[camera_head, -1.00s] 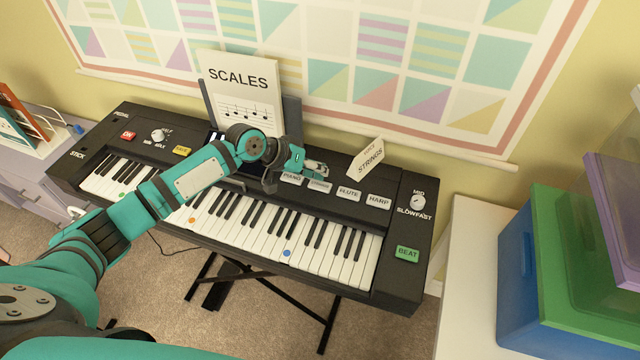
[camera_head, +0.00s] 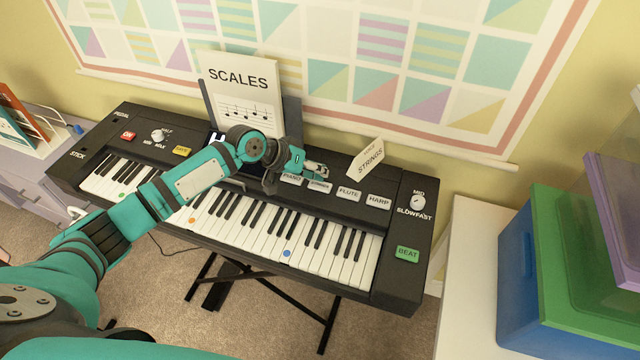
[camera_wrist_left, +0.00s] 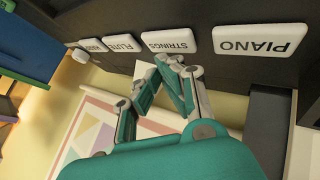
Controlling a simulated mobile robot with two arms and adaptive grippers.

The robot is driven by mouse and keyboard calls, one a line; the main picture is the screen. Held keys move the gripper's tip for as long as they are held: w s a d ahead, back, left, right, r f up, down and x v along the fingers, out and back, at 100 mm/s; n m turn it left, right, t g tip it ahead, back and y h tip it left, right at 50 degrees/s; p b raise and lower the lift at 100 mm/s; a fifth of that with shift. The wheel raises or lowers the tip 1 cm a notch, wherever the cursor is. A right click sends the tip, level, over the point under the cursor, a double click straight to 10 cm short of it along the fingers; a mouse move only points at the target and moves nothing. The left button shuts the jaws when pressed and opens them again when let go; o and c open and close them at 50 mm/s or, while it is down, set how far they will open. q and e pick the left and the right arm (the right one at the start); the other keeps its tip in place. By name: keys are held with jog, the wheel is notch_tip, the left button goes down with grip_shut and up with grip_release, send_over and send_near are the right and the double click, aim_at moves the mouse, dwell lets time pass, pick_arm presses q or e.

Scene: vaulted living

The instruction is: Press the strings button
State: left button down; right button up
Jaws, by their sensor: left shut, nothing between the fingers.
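The black keyboard (camera_head: 405,262) stands on a folding stand by the wall. Its strings button (camera_head: 320,186) is a pale key between the piano button (camera_head: 291,179) and the flute button (camera_head: 349,193). The strings button also shows upside down in the left wrist view (camera_wrist_left: 168,42). My left gripper (camera_head: 322,174) is shut and empty, just over the upper edge of the strings button. In the left wrist view its fingertips (camera_wrist_left: 172,60) are at that button's edge; I cannot tell whether they touch it. My right gripper is not in view.
A "VOICE STRINGS" card (camera_head: 368,158) stands behind the buttons. A "SCALES" sheet (camera_head: 243,92) rests on the music stand behind my left arm. The harp button (camera_head: 379,201) is at the row's right end.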

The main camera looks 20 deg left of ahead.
aim_at(318, 183)
pick_arm(q)
jog(key=shift+f, duration=0.25)
jog(key=shift+f, duration=0.4)
dwell(0.5)
jog(key=shift+r, duration=0.1)
jog(key=shift+r+p, duration=0.7)
notch_tip(318, 183, up, 5)
jog(key=p, duration=0.5)
jog(key=shift+r, duration=0.1)
dwell(0.4)
dwell(0.4)
